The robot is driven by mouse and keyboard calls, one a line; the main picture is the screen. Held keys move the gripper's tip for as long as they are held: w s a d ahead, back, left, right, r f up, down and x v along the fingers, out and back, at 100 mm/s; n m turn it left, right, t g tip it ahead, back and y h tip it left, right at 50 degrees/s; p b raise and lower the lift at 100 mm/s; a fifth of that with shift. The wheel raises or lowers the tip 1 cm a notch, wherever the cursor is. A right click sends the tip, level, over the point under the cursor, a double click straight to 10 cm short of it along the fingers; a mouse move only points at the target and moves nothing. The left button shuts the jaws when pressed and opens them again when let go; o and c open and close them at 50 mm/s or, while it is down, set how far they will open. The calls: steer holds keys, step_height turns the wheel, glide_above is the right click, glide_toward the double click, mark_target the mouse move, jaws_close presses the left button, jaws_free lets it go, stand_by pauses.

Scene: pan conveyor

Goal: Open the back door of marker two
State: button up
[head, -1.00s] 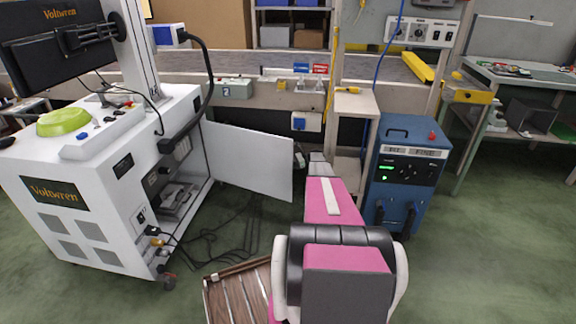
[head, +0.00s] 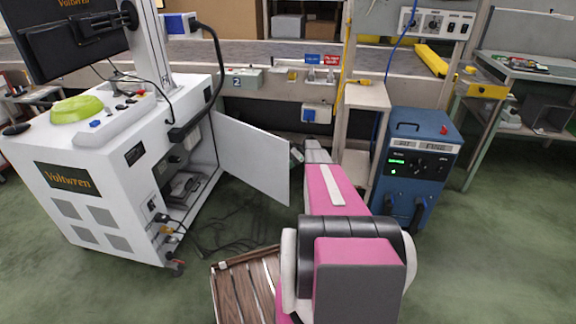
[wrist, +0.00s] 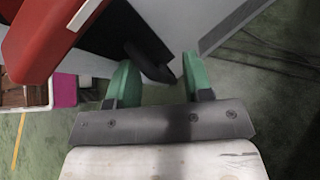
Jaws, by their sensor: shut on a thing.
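Marker two is the white Voltwren cabinet (head: 115,210) at left in the head view. Its back door (head: 252,158), a plain white panel, stands swung out to the right of the cabinet, and the open bay shows cables and equipment. My gripper (wrist: 160,78) is at the door's free edge. In the wrist view its green fingers stand a little apart, with a dark handle (wrist: 151,62) between them; it is shut on this handle. In the head view my wrist and arm hide most of the grip.
A blue welding unit (head: 415,165) stands close to the right of my arm. Cables lie by the cabinet. The conveyor bench (head: 290,90) runs behind. Green floor is free at the right.

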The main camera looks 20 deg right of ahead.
steer(key=w+d, duration=0.4)
steer(key=d, duration=0.7)
steer(key=shift+w+d, duration=0.3)
stand_by(0.9)
stand_by(0.5)
